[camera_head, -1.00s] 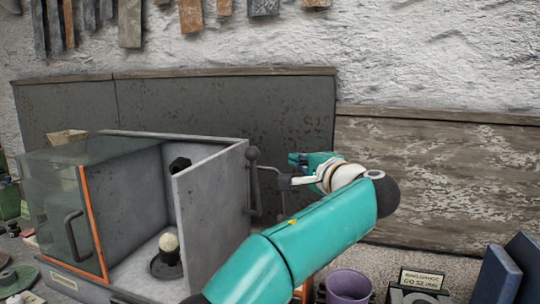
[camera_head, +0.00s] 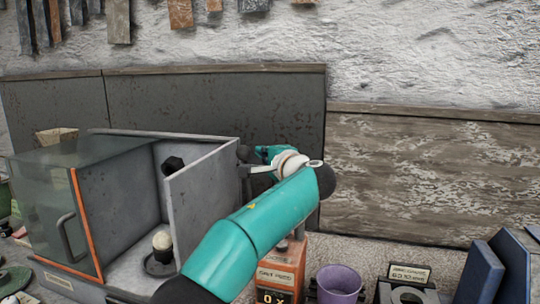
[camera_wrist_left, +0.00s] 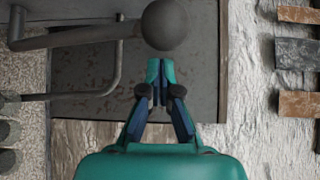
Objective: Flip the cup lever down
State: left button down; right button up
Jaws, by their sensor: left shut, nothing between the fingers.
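The lever shows in the left wrist view as a grey bar ending in a dark ball knob (camera_wrist_left: 165,24), just beyond my fingertips. In the head view its dark knob (camera_head: 243,152) shows at the right side of the grey cabinet (camera_head: 205,195); the rest is mostly hidden behind my arm. My left gripper (camera_head: 264,153) is beside the knob, on its right. In the wrist view the left gripper's fingertips (camera_wrist_left: 160,72) are together and hold nothing, close below the knob; contact cannot be told. My right gripper is not in view.
The cabinet has a glass front with a handle, and a pale sphere (camera_head: 162,240) on a dark stand inside. An orange box (camera_head: 279,272), a purple cup (camera_head: 339,284), a ring gauge (camera_head: 407,297) and blue slabs (camera_head: 497,270) stand at the right. A bent rod (camera_wrist_left: 117,60) is near the lever.

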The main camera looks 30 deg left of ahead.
pick_arm(q)
jog(key=shift+s+a, duration=0.2)
jog(key=shift+s, duration=0.6)
